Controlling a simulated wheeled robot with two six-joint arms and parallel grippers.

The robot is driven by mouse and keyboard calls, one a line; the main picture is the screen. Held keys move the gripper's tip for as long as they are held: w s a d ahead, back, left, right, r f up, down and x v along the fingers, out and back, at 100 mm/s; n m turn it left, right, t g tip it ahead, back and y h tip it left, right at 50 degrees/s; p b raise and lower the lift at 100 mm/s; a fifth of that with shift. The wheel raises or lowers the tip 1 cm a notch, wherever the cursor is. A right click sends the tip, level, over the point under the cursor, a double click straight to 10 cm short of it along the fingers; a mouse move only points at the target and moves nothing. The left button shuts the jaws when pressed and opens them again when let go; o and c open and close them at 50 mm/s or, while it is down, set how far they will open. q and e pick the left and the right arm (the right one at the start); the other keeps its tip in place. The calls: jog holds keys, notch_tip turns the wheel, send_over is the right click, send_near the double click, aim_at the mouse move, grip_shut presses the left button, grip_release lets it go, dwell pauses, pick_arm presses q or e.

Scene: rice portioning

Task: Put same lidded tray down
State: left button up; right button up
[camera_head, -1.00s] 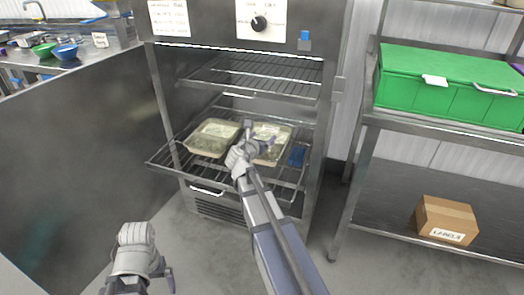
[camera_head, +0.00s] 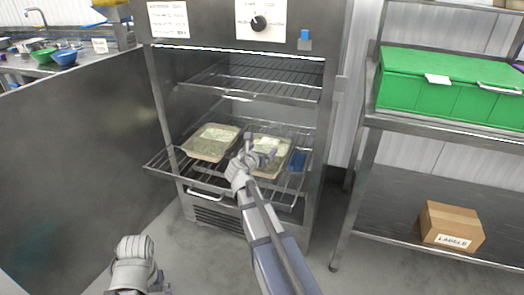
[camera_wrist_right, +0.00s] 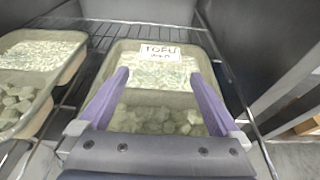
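A lidded tray (camera_head: 270,167) with pale contents lies on the pulled-out wire rack, on the right of a similar tray (camera_head: 210,142). In the right wrist view it carries a white TOFU label (camera_wrist_right: 160,53) at its far end. My right gripper (camera_head: 259,150) is over this tray. In the right wrist view its two purple fingers (camera_wrist_right: 158,75) stand wide apart, with the tray showing between and beyond them. The tray's near edge is hidden by the gripper. My left gripper (camera_head: 150,289) is at the bottom edge, apart from the trays, with its fingers mostly cut off.
The rack (camera_head: 165,161) slides out of a steel cabinet with another wire shelf (camera_head: 255,78) above. A blue item (camera_head: 298,161) lies right of the tray. A steel shelf unit at right holds a green crate (camera_head: 450,85) and a cardboard box (camera_head: 450,222).

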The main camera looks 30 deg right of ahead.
jog(key=shift+r, duration=0.15)
jog(key=shift+s+a+r, duration=0.15)
jog(key=p+v, duration=0.3)
jog(key=v, duration=0.8)
jog(key=shift+s+a+p, duration=0.15)
jog(key=shift+p, duration=0.25)
jog(key=shift+c, duration=0.2)
dwell(0.4)
